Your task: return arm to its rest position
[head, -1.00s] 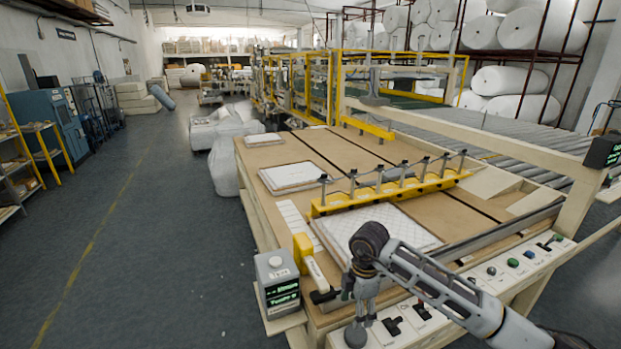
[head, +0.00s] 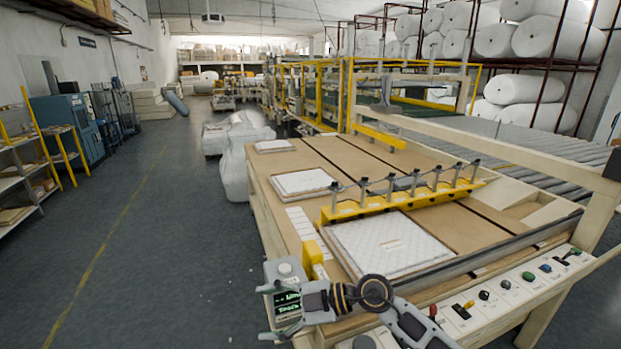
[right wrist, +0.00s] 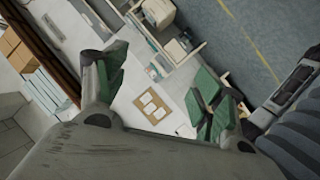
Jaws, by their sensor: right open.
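My right arm (head: 420,328) comes in at the bottom of the head view, bent at a dark joint. My right gripper (head: 269,312) points left at the table's near left corner, in front of the small grey control box (head: 285,269), which it partly hides. In the right wrist view my right gripper (right wrist: 160,92) shows two green-padded fingers spread apart, with nothing between them. My left gripper is in neither view.
A wooden work table (head: 331,149) carries a yellow clamp bar (head: 400,203) and white quilted pads (head: 385,242). A front panel (head: 500,298) has knobs and switches. Wadding rolls (head: 557,38) lie on racks at right. Open floor (head: 150,240) lies at left.

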